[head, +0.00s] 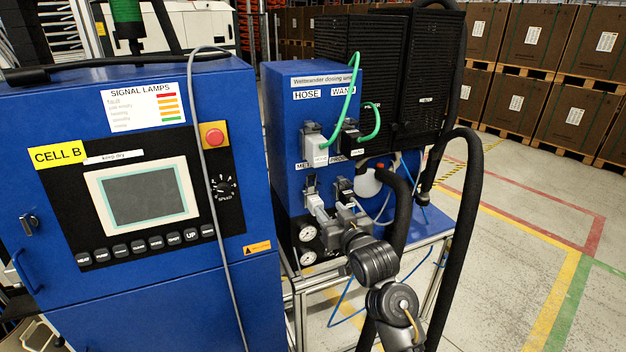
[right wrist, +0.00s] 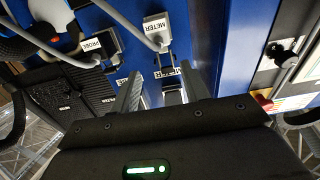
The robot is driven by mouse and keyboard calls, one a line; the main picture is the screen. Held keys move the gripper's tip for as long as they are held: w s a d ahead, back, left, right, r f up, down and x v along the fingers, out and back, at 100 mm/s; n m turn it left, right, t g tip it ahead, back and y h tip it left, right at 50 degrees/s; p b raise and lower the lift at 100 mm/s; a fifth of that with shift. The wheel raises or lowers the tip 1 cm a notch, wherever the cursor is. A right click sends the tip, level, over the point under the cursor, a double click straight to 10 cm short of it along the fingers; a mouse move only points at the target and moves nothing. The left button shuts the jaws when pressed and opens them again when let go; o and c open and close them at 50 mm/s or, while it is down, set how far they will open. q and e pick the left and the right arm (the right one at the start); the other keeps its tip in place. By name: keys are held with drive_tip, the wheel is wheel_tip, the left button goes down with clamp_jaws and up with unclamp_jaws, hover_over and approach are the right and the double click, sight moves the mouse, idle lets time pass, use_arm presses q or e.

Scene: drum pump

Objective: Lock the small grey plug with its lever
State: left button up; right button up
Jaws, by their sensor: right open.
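The small grey plug (right wrist: 157,30), marked METER, sits at the front of the blue dosing unit in the right wrist view, with a grey cable. In the head view, grey parts at the lower left socket (head: 310,184) show just beyond my right gripper (head: 328,208), which partly covers them. My right gripper is open. In the right wrist view its two fingers (right wrist: 161,78) point toward the blue panel, with nothing clearly held between them. The lever's position is too small and covered to tell. My left gripper is out of view.
A plug marked PROBE (right wrist: 94,45) sits beside the METER plug. Above, a large grey plug (head: 317,148) and a black plug (head: 350,138) carry green cables. The blue CELL B cabinet (head: 150,290) stands close on the left. A thick black hose (head: 460,220) loops at right.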

approach(312, 176)
drive_tip(key=shift+t, duration=0.4)
drive_tip(key=p+x, duration=0.3)
drive_tip(key=x, duration=0.5)
drive_tip(key=shift+s+f, duration=0.1)
drive_tip(key=shift+f, duration=0.1)
drive_tip(key=shift+w+a+f, duration=0.1)
drive_tip(key=shift+w+a, duration=0.05)
drive_tip(key=shift+w, duration=0.3)
